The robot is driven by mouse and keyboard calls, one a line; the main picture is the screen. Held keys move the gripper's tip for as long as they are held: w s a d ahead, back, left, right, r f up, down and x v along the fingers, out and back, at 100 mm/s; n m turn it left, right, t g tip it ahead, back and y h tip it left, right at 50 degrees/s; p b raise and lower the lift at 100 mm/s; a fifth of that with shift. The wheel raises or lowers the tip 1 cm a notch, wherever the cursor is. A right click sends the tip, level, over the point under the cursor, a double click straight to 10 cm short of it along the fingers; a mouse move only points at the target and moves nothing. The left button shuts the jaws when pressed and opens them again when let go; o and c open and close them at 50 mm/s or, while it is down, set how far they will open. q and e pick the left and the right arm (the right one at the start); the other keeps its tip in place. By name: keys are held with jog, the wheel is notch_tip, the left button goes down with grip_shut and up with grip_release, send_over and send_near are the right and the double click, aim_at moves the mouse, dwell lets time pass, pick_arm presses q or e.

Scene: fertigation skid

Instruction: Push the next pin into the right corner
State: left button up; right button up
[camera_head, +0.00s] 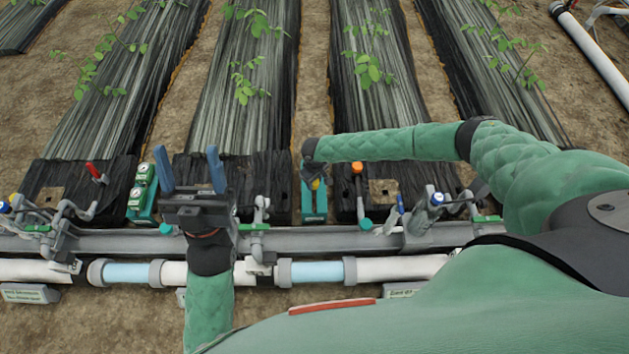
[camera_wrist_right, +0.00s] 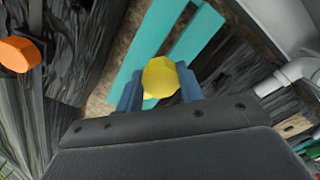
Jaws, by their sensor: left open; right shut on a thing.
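My right gripper (camera_head: 314,180) is shut on a yellow-headed pin, whose round yellow head (camera_wrist_right: 160,77) sits between the blue fingers in the right wrist view. The pin's lower part is hidden there. In the head view it is small and mostly covered by my wrist, just over a teal two-strip holder (camera_head: 314,208). The holder shows in the wrist view as teal strips (camera_wrist_right: 198,43) beyond the pin; I cannot tell whether the pin touches it. An orange-headed piece (camera_head: 357,168) stands just right of it on black film. My left gripper (camera_head: 189,172) is open and empty, fingers upright.
Black film sheets (camera_head: 260,175) cover the bed ends. A grey rail (camera_head: 330,238) with valves and pipes crosses in front. A teal block with round gauges (camera_head: 143,192) stands left of my left gripper. A red-handled piece (camera_head: 94,171) is further left.

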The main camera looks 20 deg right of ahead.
pick_arm(q)
jog(key=w+d+f+g+y, duration=0.1)
jog(key=w+f+g, duration=0.1)
jog(key=f, duration=0.4)
jog(key=w+d+f+g+y+p, duration=0.1)
jog(key=w+f+g, duration=0.2)
jog(key=f, duration=0.4)
jog(key=shift+w+d+f+n+g, duration=0.25)
jog(key=shift+w+f+n+g, duration=0.05)
jog(key=shift+w, duration=0.55)
dwell(0.7)
dwell(1.2)
